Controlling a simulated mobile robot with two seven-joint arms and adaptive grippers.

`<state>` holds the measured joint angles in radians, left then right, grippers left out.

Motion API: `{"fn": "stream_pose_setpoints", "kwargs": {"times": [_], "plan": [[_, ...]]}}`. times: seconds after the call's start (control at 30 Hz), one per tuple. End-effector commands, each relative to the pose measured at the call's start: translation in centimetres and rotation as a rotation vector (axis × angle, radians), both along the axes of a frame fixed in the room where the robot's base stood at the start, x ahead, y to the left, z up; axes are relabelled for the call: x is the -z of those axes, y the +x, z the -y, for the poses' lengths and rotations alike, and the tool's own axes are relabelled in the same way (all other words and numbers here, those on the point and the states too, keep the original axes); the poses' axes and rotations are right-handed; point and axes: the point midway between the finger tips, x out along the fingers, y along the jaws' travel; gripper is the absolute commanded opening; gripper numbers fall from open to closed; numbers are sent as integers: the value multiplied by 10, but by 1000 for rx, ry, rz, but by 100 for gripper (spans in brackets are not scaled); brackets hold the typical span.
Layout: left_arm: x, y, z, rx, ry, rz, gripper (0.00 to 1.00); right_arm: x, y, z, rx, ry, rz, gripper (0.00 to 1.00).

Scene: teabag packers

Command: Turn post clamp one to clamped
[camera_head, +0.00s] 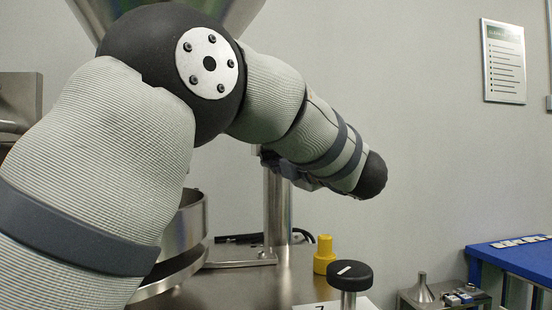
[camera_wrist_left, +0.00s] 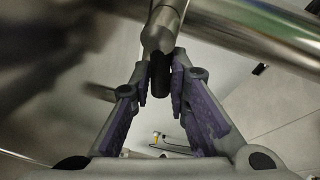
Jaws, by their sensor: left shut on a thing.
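Post clamp one's dark handle (camera_wrist_left: 160,76) shows in the left wrist view, joined to a rounded metal piece (camera_wrist_left: 159,38). My left gripper (camera_wrist_left: 161,86) is shut on this handle, with a purple-padded finger on each side. In the head view, my left gripper (camera_head: 284,166) is beside the upright steel post (camera_head: 277,212), mostly hidden behind my forearm. The clamp itself is hidden there, and I cannot tell its exact angle. My right gripper is in neither view.
A steel hopper (camera_head: 240,12) is behind my left arm, with a round metal rim (camera_head: 185,228) below. A blue table (camera_head: 520,262) is at right. The space right of the post is open.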

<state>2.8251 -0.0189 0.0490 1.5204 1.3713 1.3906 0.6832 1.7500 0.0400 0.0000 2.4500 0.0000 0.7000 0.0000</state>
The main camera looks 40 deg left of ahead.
Motion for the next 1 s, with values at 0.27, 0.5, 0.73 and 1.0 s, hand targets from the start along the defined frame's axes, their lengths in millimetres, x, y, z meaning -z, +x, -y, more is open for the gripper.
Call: {"fn": "stream_pose_setpoints", "kwargs": {"times": [0.27,0.5,0.73,1.0], "plan": [[-6,-1,-1,0,118,-146,0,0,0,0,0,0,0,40],[-9,-1,-1,0,182,-228,0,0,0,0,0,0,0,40],[-11,-1,-1,0,207,-258,0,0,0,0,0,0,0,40],[-11,-1,-1,0,209,-261,0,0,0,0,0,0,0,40]]}}
